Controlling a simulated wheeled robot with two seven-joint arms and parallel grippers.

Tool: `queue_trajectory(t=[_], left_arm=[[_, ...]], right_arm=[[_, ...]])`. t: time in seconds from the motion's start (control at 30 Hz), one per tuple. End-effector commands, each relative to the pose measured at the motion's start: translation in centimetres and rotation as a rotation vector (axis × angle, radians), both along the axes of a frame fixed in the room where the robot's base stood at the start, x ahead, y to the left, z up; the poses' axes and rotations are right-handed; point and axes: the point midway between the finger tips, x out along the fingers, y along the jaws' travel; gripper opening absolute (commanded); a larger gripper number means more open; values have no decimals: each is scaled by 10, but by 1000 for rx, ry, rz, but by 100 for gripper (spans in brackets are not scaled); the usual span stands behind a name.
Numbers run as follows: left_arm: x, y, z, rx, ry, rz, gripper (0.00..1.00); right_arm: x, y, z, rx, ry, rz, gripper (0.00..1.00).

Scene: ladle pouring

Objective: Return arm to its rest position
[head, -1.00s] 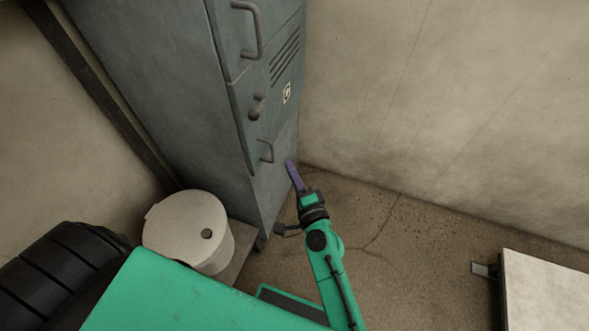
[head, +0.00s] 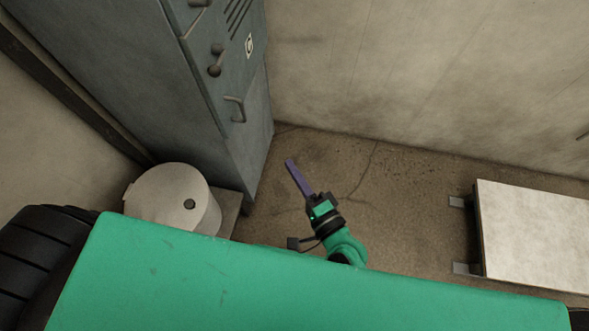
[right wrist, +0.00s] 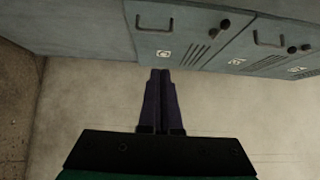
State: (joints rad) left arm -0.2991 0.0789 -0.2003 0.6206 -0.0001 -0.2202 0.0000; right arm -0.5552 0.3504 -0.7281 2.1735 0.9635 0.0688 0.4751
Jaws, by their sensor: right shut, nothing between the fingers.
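My right gripper (head: 291,164) shows in the middle of the head view, over the bare floor in front of the locker. Its purple fingers are together with nothing between them. In the right wrist view the two fingers (right wrist: 160,75) lie side by side and point toward the wall and the locker front. The green wrist of my right arm comes up from behind my own green body at the bottom of the head view. My left gripper is not in view.
A grey-blue metal locker (head: 215,115) with handles stands at the upper left; it also shows in the right wrist view (right wrist: 200,38). A white round drum (head: 165,199) stands at its foot. A white-topped low table (head: 535,235) is at the right. Concrete floor (head: 400,190) between is clear.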

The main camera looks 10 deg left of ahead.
Motion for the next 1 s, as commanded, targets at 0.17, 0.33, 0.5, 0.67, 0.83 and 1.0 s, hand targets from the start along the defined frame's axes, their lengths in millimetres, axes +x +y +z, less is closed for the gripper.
queue_trajectory(t=[0.17,0.33,0.5,0.67,0.83,1.0], left_arm=[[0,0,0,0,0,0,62],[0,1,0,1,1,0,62],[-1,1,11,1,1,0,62],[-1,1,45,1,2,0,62],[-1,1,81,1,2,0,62],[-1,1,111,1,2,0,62]], right_arm=[[-3,-2,1,2,-1,0,0],[-2,-2,1,1,-1,0,0],[3,-13,-26,-129,-10,-3,0],[12,-79,-128,-605,-4,26,0],[-31,-190,-236,-1131,116,186,0],[-136,-283,-294,-1476,317,496,0]])
